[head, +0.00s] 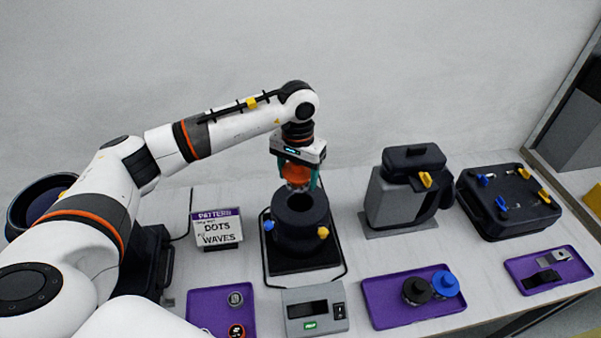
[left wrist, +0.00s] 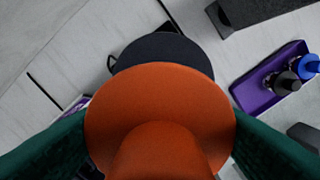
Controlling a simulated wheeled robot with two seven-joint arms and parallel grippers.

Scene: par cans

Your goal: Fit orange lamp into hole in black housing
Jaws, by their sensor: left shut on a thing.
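My left gripper (head: 301,184) is shut on the orange lamp (head: 296,173) and holds it above the black housing (head: 299,222). The housing is a round black body with a hole in its top and blue and yellow knobs on its sides. It stands on a black base plate. In the left wrist view the orange lamp (left wrist: 160,115) fills the middle between the green fingers, and it hides most of the black housing (left wrist: 160,50) behind it. The lamp looks apart from the housing in the head view. My right gripper is not in view.
A sign reading dots and waves (head: 217,229) stands left of the housing. A grey box with a screen (head: 315,311) is in front. Purple trays (head: 376,317) hold small parts. A grey and black device (head: 404,195) and a black case (head: 508,202) stand to the right.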

